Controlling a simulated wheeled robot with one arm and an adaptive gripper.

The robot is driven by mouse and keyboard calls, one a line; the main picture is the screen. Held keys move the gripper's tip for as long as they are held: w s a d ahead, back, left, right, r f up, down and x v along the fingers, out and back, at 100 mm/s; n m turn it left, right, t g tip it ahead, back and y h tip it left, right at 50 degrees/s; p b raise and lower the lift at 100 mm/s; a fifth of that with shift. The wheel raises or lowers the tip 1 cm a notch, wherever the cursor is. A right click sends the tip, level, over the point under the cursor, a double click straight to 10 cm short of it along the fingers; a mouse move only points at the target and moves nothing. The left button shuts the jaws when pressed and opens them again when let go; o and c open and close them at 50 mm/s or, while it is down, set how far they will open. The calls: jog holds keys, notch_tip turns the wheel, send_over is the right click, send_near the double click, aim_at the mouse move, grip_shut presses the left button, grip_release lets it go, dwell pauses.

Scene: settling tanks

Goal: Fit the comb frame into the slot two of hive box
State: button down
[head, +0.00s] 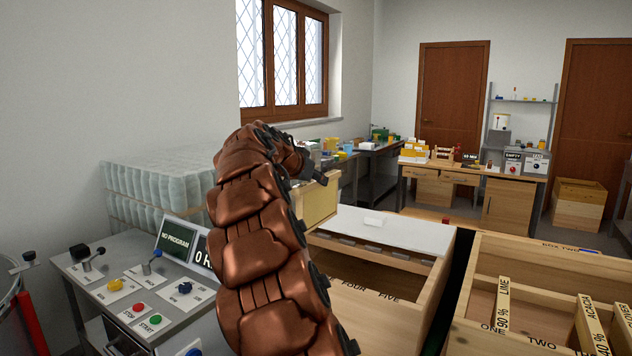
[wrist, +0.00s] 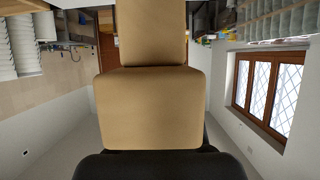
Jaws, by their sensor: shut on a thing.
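My gripper (head: 318,178) is shut on the comb frame (head: 317,205), a pale yellow panel. It holds the frame upright, above and behind the near edge of a wooden box; my arm hides its left part. A wooden hive box (head: 474,292) at the right has slot labels on its near rim, with ONE and TWO readable. Wooden bars marked LIME (head: 503,303) and ACACIA (head: 592,324) lie across it. In the wrist view, large tan blocks fill the middle above a dark part; I cannot tell what they are, and the fingertips are not clear.
Another wooden box (head: 376,320), labelled FOUR and FIVE, stands left of it, partly under a white sheet (head: 385,226). A control panel (head: 138,290) with buttons and levers is at the left, near wrapped jars (head: 157,185). A workbench (head: 480,174) stands at the back.

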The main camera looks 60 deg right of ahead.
aim_at(316, 198)
jog(key=shift+b, duration=0.4)
jog(key=shift+f, duration=0.15)
jog(key=shift+a+f+b, duration=0.1)
jog(key=shift+f+b, duration=2.5)
jog(key=shift+f, duration=0.05)
jog(key=shift+b, duration=0.6)
jog(key=shift+b, duration=0.3)
